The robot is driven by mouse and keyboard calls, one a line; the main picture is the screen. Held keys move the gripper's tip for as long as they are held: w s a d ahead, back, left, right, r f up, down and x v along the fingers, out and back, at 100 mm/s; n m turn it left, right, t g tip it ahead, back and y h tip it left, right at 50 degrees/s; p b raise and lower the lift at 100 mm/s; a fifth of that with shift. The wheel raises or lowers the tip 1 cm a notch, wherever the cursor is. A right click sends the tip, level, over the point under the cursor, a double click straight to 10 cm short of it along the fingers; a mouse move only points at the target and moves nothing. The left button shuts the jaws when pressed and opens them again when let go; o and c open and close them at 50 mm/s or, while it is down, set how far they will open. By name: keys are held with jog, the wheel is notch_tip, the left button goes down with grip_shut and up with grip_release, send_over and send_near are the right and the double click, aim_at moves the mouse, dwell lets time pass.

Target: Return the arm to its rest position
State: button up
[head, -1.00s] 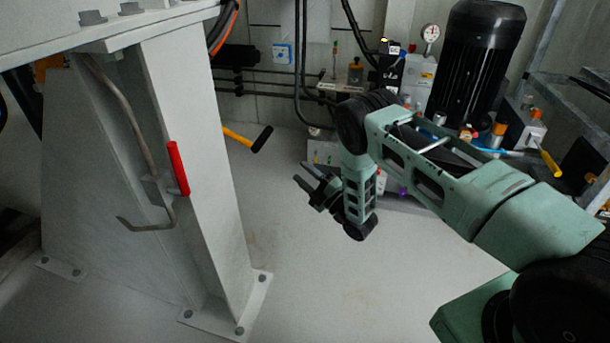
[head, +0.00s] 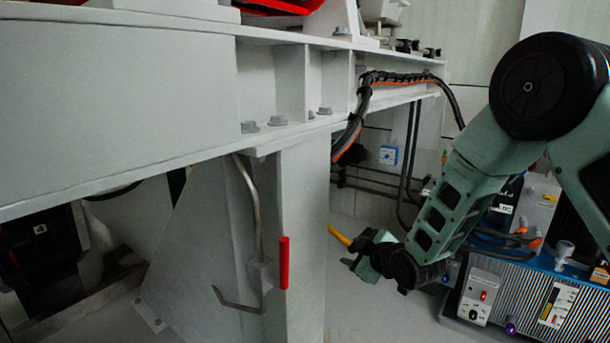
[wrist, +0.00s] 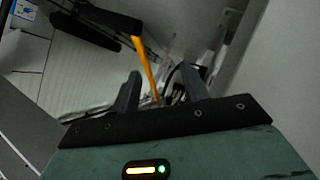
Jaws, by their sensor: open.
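My green arm hangs on the right side of the head view, bent at a large black joint. My gripper (head: 352,259) is at its lower end, just right of the white support leg with the red handle. In the wrist view my gripper (wrist: 162,92) shows two dark fingers spread apart, with nothing held between them. A yellow-handled tool (wrist: 146,65) with a black head shows beyond the fingers. In the head view only part of its yellow handle (head: 340,236) shows, right behind my gripper; I cannot tell how far apart they are.
The white support leg (head: 300,200) carries a red handle (head: 284,262) and a bent metal rod (head: 250,205). A large white beam (head: 120,110) runs overhead. A pump unit with a ribbed metal base (head: 535,308) stands at the right. Some floor is clear between leg and unit.

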jog(key=s+a+r+m+g+h, duration=0.15)
jog(key=s+r+g, duration=0.25)
jog(key=s, duration=0.9)
jog(key=s+a+r+m+g+h, duration=0.15)
jog(key=s+r+g, duration=0.25)
jog(key=s, duration=0.9)
jog(key=s+d+r+m+g+h, duration=0.2)
jog(key=s+d+g, duration=0.15)
jog(key=s, duration=1.05)
notch_tip(320, 180, up, 38)
jog(key=d+p, duration=0.1)
jog(key=p, duration=3.8)
jog(key=shift+s+d, duration=0.2)
jog(key=shift+s, duration=0.15)
jog(key=shift+c, duration=1)
jog(key=shift+a, duration=0.1)
